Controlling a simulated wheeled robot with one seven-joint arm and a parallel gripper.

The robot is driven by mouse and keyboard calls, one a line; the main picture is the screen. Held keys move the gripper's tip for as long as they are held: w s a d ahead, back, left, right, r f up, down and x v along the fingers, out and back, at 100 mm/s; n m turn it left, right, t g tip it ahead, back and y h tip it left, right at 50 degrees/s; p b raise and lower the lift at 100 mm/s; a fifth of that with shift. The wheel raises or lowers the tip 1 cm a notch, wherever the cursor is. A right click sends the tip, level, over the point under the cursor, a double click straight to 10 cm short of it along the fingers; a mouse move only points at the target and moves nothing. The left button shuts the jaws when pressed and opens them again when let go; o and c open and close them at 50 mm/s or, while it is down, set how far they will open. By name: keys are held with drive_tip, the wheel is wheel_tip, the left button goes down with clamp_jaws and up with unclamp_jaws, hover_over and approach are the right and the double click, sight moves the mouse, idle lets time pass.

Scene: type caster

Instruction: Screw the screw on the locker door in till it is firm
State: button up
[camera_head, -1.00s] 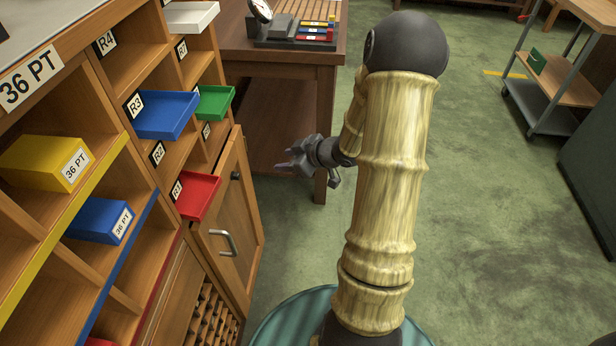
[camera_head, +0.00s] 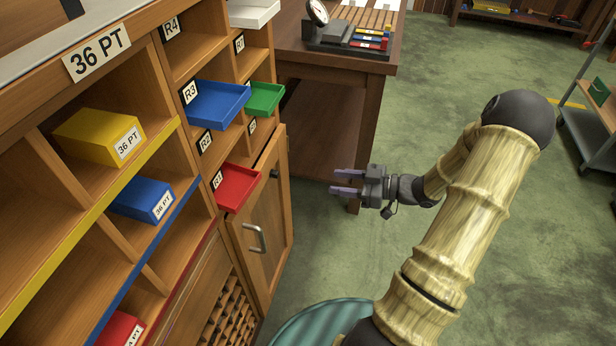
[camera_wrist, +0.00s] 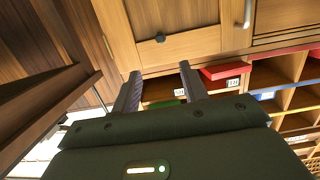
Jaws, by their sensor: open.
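The wooden locker door (camera_head: 276,215) is at the lower right end of the cabinet and looks partly swung out. A small dark round-headed screw (camera_head: 275,174) sits near its upper edge; it also shows in the wrist view (camera_wrist: 160,38), on the door frame. How far in it sits I cannot tell. A metal pull handle (camera_head: 256,238) is lower on the door. My gripper (camera_head: 336,182) is open and empty, to the right of the door and apart from it. In the wrist view its two fingers (camera_wrist: 160,72) point toward the door, with the screw beyond the fingertips.
A red drawer (camera_head: 236,187), a blue drawer (camera_head: 217,104) and a green drawer (camera_head: 264,99) stick out of the cabinet near the door. A wooden table (camera_head: 330,130) stands behind my gripper. Green floor (camera_head: 440,80) is open to the right.

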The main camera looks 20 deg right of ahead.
sight(278, 175)
drive_tip(key=b+x, duration=0.3)
drive_tip(key=x, duration=1.3)
drive_tip(key=shift+w+a+b, duration=0.1)
drive_tip(key=shift+a+b, duration=0.05)
drive_tip(key=shift+b, duration=0.15)
clamp_jaws()
idle(1.0)
